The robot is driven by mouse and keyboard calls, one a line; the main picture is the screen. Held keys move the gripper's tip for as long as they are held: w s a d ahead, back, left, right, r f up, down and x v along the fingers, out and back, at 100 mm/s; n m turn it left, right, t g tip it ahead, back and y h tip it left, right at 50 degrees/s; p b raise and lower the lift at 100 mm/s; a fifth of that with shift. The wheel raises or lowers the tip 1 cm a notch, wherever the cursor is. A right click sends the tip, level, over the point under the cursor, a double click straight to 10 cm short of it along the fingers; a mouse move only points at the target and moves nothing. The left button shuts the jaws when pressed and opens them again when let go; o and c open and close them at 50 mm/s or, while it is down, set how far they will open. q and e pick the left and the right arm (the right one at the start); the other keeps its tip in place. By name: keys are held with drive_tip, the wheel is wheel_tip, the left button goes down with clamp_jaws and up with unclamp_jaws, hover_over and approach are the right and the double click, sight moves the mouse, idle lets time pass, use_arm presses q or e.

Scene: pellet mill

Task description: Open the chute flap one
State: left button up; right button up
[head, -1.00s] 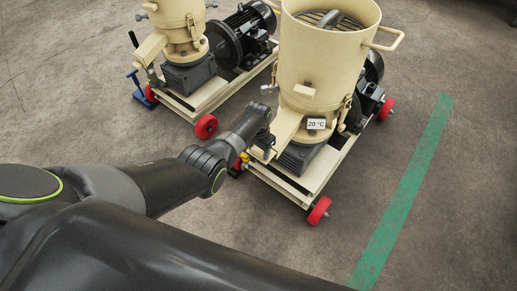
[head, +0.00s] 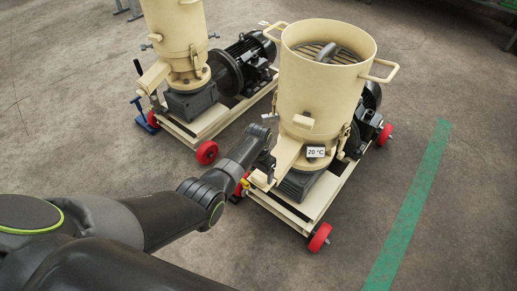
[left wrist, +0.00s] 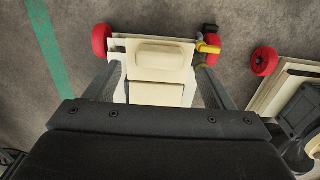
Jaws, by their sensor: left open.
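The near cream pellet mill (head: 318,95) has a sloping discharge chute (head: 284,153) low on its front, left of a "20 °C" label. My left gripper (head: 262,172) is at the chute's lower end, its fingers partly hidden in the head view. In the left wrist view, my left gripper (left wrist: 158,88) is open, one finger on each side of the cream chute. A raised, rounded cream piece, likely the chute flap (left wrist: 160,54), lies ahead between the fingertips. I cannot tell whether the fingers touch it. My right gripper is not in view.
A yellow fitting (left wrist: 208,47) is close to the right fingertip in the left wrist view. Red wheels (head: 319,237) carry the mill's frame. A second cream mill (head: 175,30) stands at the left. Open floor with a green stripe (head: 410,205) is at the right.

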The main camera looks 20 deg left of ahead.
use_arm(q)
wheel_tip(320, 180, up, 14)
drive_tip(key=p, duration=0.1)
drive_tip(key=shift+s+f+p, duration=0.15)
drive_tip(key=shift+f+p, duration=0.05)
drive_tip(key=shift+p, duration=0.2)
drive_tip(key=shift+a, duration=0.1)
drive_tip(key=n, duration=0.2)
approach(258, 178)
drive_tip(key=s+a+f, duration=0.4)
drive_tip(key=s+f, duration=0.3)
drive_tip(key=f, duration=0.1)
drive_tip(key=s+a+f, duration=0.3)
drive_tip(key=s+f, duration=0.6)
drive_tip(key=s+a+f+n, duration=0.1)
drive_tip(key=s+f, duration=0.3)
drive_tip(key=s, duration=0.7)
drive_tip(key=s+a+f, duration=0.2)
drive_tip(key=s+f, duration=0.3)
drive_tip(key=s, duration=0.6)
drive_tip(key=s+a+f+n+t+y, duration=0.1)
drive_tip(key=s+f, duration=0.4)
drive_tip(key=s, duration=0.7)
drive_tip(key=shift+a+n, duration=0.3)
drive_tip(key=shift+a, duration=0.35)
drive_tip(key=shift+w, duration=0.1)
